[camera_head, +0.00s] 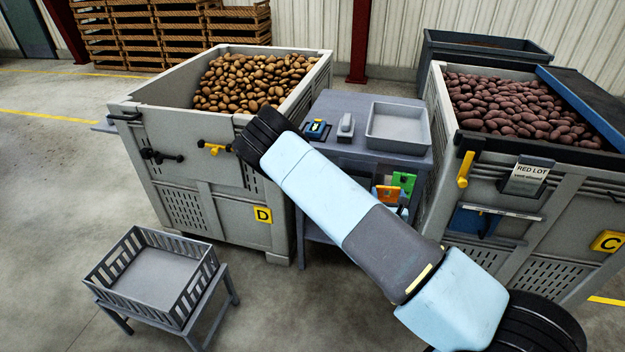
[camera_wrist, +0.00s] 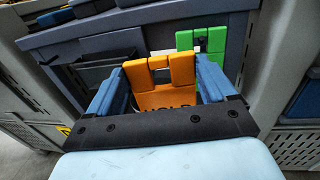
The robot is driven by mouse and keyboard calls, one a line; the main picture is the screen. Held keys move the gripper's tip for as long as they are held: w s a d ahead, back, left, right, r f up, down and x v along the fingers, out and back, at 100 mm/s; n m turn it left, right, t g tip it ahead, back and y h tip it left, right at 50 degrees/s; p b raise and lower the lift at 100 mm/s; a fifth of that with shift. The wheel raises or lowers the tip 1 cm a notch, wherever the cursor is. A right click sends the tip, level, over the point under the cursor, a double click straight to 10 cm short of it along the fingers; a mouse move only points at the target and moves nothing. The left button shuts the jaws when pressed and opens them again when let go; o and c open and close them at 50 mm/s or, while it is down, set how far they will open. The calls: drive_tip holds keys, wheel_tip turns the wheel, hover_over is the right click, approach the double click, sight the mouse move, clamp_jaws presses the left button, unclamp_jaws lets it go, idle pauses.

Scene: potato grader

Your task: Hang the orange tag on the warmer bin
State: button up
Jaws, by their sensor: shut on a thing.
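The orange tag (camera_wrist: 160,92) is between the two blue fingers of my gripper (camera_wrist: 162,68), which is shut on it. Part of its dark lettering shows above the gripper's front edge. In the head view the orange tag (camera_head: 387,194) is in front of the side table, partly covered by my arm. A green tag (camera_head: 403,182) is just behind it to the right. Bin D (camera_head: 230,207), full of tan potatoes, stands left. Bin C (camera_head: 530,232), full of red potatoes, stands right. Each has a yellow fitting on its front, at bin D (camera_head: 214,148) and bin C (camera_head: 465,170). Which bin is warmer cannot be told.
The side table (camera_head: 352,152) between the bins carries a blue-yellow device (camera_head: 317,129), a grey device (camera_head: 346,127) and a grey tray (camera_head: 372,140). A RED LOT card (camera_head: 528,178) hangs on bin C. A slatted crate (camera_head: 112,284) on a stand occupies the front left floor.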

drive_tip(key=s+a+r+m+h, duration=0.1)
drive_tip(key=s+a, duration=0.2)
drive_tip(key=a, duration=0.7)
drive_tip(key=s+a+r+h, duration=0.1)
drive_tip(key=s+a, duration=0.2)
drive_tip(key=a, duration=0.7)
drive_tip(key=s+a, duration=1.1)
drive_tip(key=a, duration=0.1)
drive_tip(key=shift+s+a+f+m+h, duration=0.2)
drive_tip(key=shift+s+f+m+h, duration=0.05)
drive_tip(key=shift+f+m+h, duration=0.2)
